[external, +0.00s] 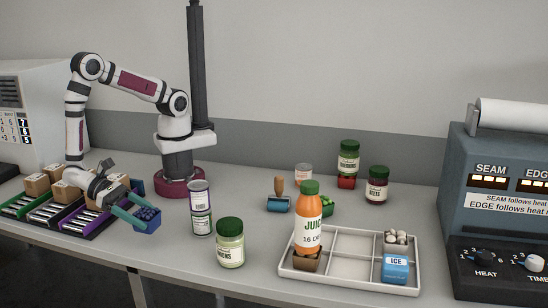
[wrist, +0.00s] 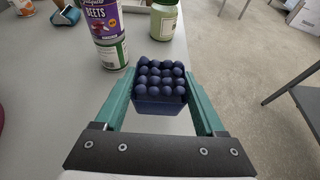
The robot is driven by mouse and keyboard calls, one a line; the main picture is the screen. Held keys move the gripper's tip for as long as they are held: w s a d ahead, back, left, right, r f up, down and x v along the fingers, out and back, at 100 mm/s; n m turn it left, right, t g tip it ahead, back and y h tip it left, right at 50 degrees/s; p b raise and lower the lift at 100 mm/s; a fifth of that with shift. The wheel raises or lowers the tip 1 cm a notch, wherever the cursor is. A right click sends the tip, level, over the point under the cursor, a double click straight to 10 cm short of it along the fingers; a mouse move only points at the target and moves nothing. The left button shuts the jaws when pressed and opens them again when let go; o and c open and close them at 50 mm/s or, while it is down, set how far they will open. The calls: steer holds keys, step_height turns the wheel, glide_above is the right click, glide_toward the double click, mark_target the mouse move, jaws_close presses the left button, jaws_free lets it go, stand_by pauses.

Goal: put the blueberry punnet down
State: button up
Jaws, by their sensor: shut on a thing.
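The blueberry punnet (external: 146,217) is a small dark blue box heaped with blueberries. My gripper (external: 134,213) has its teal fingers shut on it, near the front left of the table. In the wrist view the punnet (wrist: 160,88) sits between the two teal fingers of my gripper (wrist: 160,100), berries facing up. In the external view it is beside the right end of the coloured racks. I cannot tell whether its base touches the table.
Racks (external: 68,214) with brown boxes stand left of the punnet. Two stacked cans (external: 201,208) and a green-lidded jar (external: 230,243) stand to its right. A white divided tray (external: 345,272) holds a juice bottle (external: 308,222) and an ice box (external: 396,268). The table's front edge is close.

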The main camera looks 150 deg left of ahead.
mark_target(148, 232)
steer(key=shift+w+a+f, duration=0.15)
steer(key=shift+w+f, duration=0.05)
steer(key=shift+f, duration=0.95)
steer(key=shift+w+a+f, duration=0.1)
steer(key=shift+w+f, duration=0.1)
steer(key=shift+f, duration=0.95)
steer(key=o, duration=1.4)
steer(key=shift+c, duration=0.2)
